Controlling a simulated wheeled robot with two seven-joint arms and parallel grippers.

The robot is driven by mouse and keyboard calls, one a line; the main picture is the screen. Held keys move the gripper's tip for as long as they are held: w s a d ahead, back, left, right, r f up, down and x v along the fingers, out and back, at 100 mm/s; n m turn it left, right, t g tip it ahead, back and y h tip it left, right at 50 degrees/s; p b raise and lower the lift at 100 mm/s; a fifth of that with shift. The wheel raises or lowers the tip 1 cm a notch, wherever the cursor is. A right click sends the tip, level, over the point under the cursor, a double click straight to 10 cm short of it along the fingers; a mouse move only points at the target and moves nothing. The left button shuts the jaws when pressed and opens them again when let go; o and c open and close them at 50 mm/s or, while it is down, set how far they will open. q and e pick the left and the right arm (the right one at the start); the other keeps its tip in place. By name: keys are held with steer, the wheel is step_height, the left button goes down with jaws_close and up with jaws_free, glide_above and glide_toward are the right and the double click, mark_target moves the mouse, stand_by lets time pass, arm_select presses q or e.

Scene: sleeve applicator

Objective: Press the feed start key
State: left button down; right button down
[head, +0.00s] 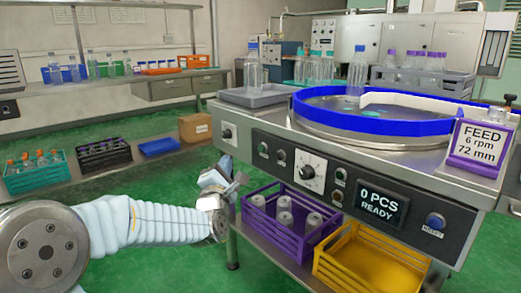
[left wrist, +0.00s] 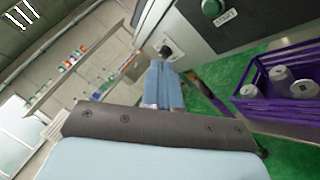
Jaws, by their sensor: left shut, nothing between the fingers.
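The control panel (head: 350,190) on the machine's front carries several keys and two dials.
The display (head: 378,205) reads "0 PCS READY". A sign (head: 478,148) reads "FEED 6 rpm 72 mm". A purple crate (head: 300,228) with rolls and a yellow crate (head: 370,262) sit below the panel. A bottle stands on the blue-rimmed turntable (head: 385,125).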

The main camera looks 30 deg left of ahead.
mark_target(261, 148)
arm_select(q)
steer(key=shift+r, duration=0.15)
steer(key=w+d+p, duration=0.2)
steer(key=w+d, duration=0.1)
steer(key=w, duration=0.5)
steer(key=shift+d, duration=0.2)
stand_by(0.4)
steer(key=shift+w, duration=0.1)
stand_by(1.7)
